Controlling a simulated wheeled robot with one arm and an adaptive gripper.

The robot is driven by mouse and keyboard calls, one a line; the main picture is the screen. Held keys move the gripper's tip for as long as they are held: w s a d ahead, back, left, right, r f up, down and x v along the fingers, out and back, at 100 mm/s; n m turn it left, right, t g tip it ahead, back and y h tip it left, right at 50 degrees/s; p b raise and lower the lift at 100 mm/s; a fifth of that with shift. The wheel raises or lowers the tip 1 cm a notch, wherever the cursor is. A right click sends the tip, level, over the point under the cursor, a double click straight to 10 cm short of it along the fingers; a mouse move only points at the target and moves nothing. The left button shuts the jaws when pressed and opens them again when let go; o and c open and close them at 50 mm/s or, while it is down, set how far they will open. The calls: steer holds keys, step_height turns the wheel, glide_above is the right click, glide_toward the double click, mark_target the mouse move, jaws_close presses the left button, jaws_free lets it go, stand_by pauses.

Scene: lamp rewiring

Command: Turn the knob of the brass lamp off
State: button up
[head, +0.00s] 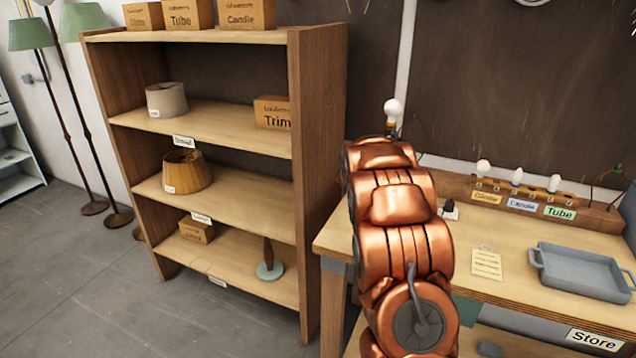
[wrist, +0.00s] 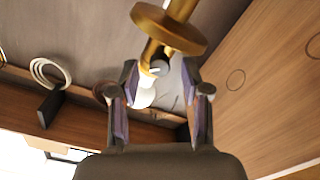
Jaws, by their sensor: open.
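The brass lamp (wrist: 168,28) shows in the wrist view as a gold disc and stem at the top, with a socket below. A small pale knob (wrist: 159,68) is on the side of the socket. A white bulb (wrist: 144,94) is at the socket's end. My gripper (wrist: 160,80) is open, with one finger on each side of the socket and knob; I cannot tell whether either touches. In the head view a white bulb (head: 393,106) rises behind my copper arm, which hides my gripper and most of what is beneath the bulb.
The wooden workbench (head: 460,228) holds a bulb rack (head: 600,214) with several bulbs, a grey tray (head: 585,272), and a paper note (head: 486,263). A wooden shelf (head: 318,150) with lampshades and boxes stands left of the bench. Two green floor lamps are farther left.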

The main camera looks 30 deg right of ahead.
steer(key=s+a+m+b, duration=0.5)
steer(key=a+b, duration=0.1)
steer(key=b, duration=0.3)
steer(key=a+f+n+y, duration=0.2)
steer(key=a+y, duration=0.1)
steer(key=a, duration=0.5)
steer(key=w+a+f+n+t+y, duration=0.1)
steer(key=a+y, duration=0.3)
steer(key=a, duration=0.4)
steer(key=a+f+n+y, duration=0.2)
steer(key=a+f+y, duration=0.1)
steer(key=a, duration=0.5)
steer(key=shift+w+a+f+n+t+b, duration=0.3)
steer(key=shift+f+b, duration=0.1)
steer(key=shift+f, duration=0.15)
steer(key=shift+d, duration=0.1)
